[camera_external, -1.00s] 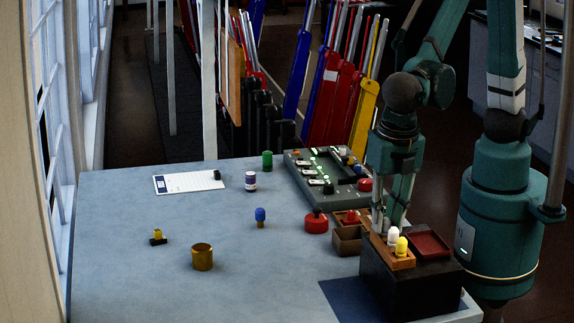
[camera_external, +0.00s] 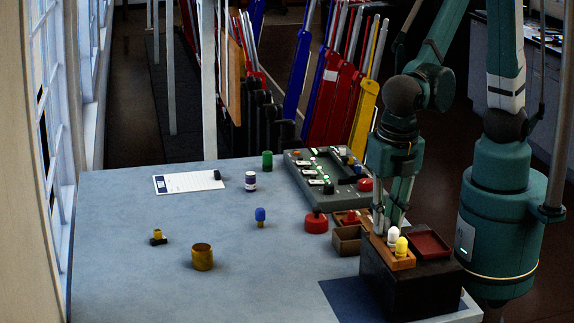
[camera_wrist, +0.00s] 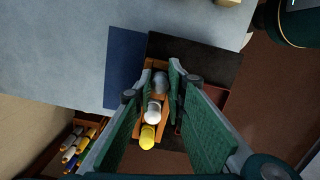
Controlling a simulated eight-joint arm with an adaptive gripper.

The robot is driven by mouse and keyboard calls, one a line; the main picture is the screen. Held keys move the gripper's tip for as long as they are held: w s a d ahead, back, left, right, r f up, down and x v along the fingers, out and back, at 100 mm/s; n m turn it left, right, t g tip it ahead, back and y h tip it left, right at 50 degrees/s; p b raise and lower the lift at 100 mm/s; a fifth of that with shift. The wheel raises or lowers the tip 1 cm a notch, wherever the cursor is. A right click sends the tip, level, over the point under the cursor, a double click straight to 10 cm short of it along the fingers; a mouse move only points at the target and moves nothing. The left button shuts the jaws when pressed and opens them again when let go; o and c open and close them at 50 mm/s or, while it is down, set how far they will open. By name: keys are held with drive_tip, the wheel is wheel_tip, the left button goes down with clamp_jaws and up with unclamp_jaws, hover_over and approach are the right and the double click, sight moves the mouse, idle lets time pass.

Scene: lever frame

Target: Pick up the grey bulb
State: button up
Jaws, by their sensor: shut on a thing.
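The grey bulb (camera_wrist: 160,80) is at the far end of a small orange-brown tray (camera_wrist: 139,129), between my fingertips. My gripper (camera_wrist: 161,68) is shut on it. A white bulb (camera_wrist: 153,112) and a yellow bulb (camera_wrist: 147,137) stand in line with it in the same tray. In the external view, my gripper (camera_external: 388,228) reaches down behind the white bulb (camera_external: 393,235) and yellow bulb (camera_external: 401,246), at the tray (camera_external: 398,265) on a dark box. The grey bulb cannot be made out there.
The dark box (camera_external: 410,290) also bears a red tray (camera_external: 429,243) close to the right of my gripper. A brown open box (camera_external: 347,241), a red round knob (camera_external: 316,223) and a grey panel (camera_external: 325,185) stand to the left.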

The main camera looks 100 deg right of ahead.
drive_tip(key=shift+r, duration=0.1)
drive_tip(key=shift+r, duration=4.9)
